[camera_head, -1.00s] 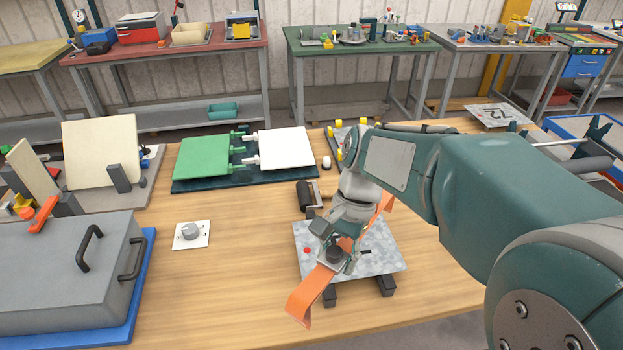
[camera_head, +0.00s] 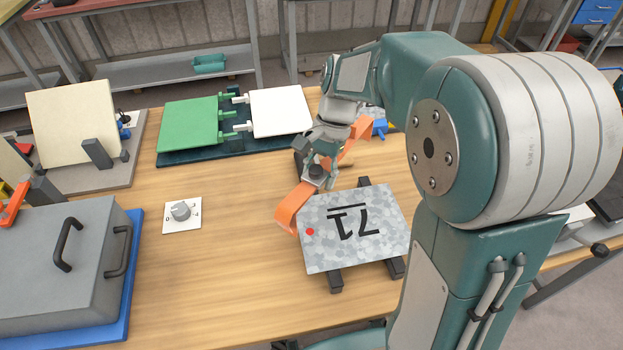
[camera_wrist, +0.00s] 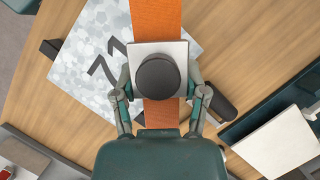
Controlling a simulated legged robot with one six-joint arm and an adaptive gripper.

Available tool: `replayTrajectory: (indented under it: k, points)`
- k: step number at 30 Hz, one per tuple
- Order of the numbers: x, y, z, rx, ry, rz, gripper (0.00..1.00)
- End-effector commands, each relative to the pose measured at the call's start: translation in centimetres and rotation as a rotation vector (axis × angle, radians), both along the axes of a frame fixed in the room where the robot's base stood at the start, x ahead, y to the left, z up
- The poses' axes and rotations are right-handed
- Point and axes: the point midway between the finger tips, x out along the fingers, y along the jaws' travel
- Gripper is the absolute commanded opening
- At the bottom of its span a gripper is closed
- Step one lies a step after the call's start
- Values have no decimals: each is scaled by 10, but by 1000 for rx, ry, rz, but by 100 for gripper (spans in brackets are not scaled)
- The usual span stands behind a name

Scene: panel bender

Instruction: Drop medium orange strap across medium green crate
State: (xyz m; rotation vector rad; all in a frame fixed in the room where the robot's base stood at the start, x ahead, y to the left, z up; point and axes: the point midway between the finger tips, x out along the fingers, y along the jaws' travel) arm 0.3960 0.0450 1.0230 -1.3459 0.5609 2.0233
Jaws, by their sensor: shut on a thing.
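My gripper (camera_head: 318,178) is shut on the orange strap (camera_head: 287,210) at a pale square plate with a black knob at the strap's middle. In the wrist view my gripper's fingers (camera_wrist: 161,90) close on that plate from both sides, and the strap (camera_wrist: 155,15) runs out beyond it. The strap's ends bend downward; one hangs by the left edge of the mottled grey plate marked 71. A small green bin (camera_head: 208,63) sits on a back bench's lower shelf. I cannot tell whether it is the medium green crate; no other crate-like green thing shows.
The mottled plate (camera_head: 352,240) rests on dark bars. Green (camera_head: 187,125) and white (camera_head: 282,110) panels lie behind. A dial (camera_head: 181,212) and a grey lidded box (camera_head: 70,260) are at left. Bare wooden table (camera_head: 235,260) lies between the box and the mottled plate.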

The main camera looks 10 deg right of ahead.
Motion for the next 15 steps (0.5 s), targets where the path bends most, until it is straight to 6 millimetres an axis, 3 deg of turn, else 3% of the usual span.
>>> replayTrajectory:
  k: [9, 15]
  points:
    - [48, 1, -47, 1, 4, 0, 0]
    - [61, 2, -61, 0, 1, -1, 0]
